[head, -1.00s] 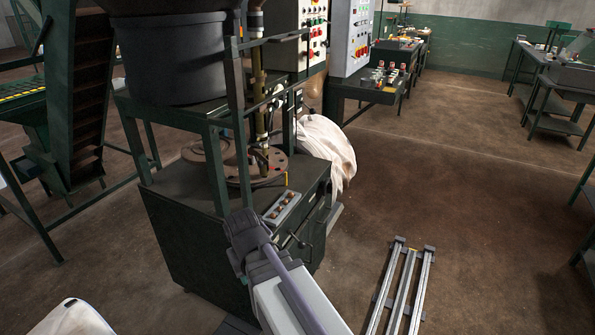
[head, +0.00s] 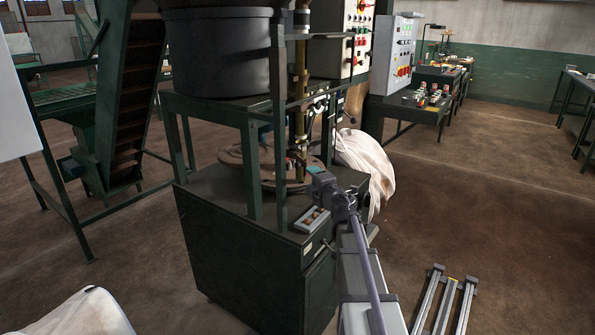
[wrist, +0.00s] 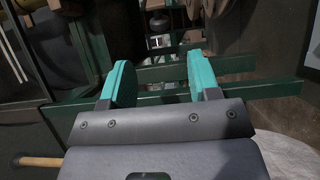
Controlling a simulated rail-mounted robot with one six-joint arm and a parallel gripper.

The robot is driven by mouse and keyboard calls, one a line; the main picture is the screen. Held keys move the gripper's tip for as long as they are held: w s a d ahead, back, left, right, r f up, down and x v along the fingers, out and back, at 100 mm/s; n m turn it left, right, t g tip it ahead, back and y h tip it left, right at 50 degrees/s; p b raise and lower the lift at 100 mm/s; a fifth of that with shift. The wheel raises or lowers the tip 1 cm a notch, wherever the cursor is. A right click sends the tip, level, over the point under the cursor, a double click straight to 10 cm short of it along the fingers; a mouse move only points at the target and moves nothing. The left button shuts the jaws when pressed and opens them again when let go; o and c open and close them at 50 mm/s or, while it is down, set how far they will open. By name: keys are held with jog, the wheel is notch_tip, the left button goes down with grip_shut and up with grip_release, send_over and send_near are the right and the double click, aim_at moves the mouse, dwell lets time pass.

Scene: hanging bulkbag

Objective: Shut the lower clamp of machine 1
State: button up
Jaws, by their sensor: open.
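The machine (head: 250,255) is a dark green cabinet with a frame above it and a big dark drum (head: 222,52). A vertical brass-coloured pipe (head: 300,95) runs down beside the frame to a round brown plate (head: 240,155). I cannot tell which part is the lower clamp. My gripper (head: 312,170) is at the machine's right front corner, above the cabinet top and near the pipe's lower end in the head view. In the wrist view its two teal fingers (wrist: 158,82) are apart with nothing between them. Green frame bars (wrist: 220,66) lie just beyond the fingertips.
A small button box (head: 312,220) sits on the cabinet's front edge, close to my arm. A pale bulk bag (head: 368,165) bulges behind the machine. Control boxes (head: 400,50) stand above right. Metal rails (head: 445,300) lie on the floor at right. Open floor lies to the right.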

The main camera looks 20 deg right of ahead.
aim_at(299, 168)
jog(key=w, duration=1.1)
jog(key=shift+a, duration=0.15)
jog(key=shift+s, duration=0.1)
jog(key=shift+c, duration=0.4)
grip_shut()
